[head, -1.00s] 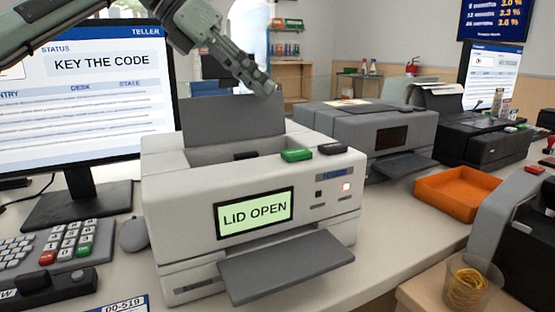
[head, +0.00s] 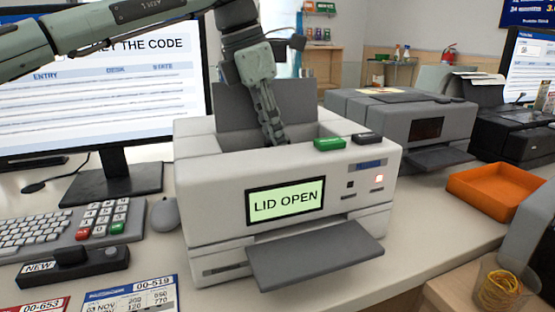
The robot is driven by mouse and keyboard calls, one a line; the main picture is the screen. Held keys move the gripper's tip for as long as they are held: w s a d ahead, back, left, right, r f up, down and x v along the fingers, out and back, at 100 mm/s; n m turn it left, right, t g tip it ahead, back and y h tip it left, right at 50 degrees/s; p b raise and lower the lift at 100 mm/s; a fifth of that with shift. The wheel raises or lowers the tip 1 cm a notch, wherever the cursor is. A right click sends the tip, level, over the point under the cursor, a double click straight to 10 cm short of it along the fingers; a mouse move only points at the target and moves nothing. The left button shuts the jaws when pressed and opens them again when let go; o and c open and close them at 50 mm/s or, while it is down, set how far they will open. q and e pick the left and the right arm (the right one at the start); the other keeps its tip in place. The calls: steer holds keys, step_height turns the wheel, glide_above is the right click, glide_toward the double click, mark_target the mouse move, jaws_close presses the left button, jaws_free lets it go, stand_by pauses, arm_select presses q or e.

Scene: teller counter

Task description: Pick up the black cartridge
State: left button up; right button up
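The light grey printer (head: 215,225) stands on the counter with its lid (head: 236,108) up, and its screen reads LID OPEN. My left gripper (head: 276,140) points down into the printer's open top. Its fingers are seen nearly edge-on, so I cannot tell whether they are open or shut. The dark piece seen inside that opening earlier is now hidden by the gripper and the front wall. Another black block (head: 70,255) sits in a dark holder labelled NEW (head: 95,271) at the lower left. I cannot tell which is the black cartridge. My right gripper is not in view.
A green piece (head: 329,144) and a black piece (head: 367,139) sit on the printer's top front edge. A monitor (head: 100,110), keypad (head: 105,218) and mouse (head: 164,215) are at left. An orange tray (head: 495,190) and second printer (head: 400,125) are at right.

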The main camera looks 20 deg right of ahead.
arm_select(q)
steer(key=shift+f, duration=0.2)
steer(key=shift+c, duration=0.2)
steer(key=shift+r, duration=0.1)
jaws_close()
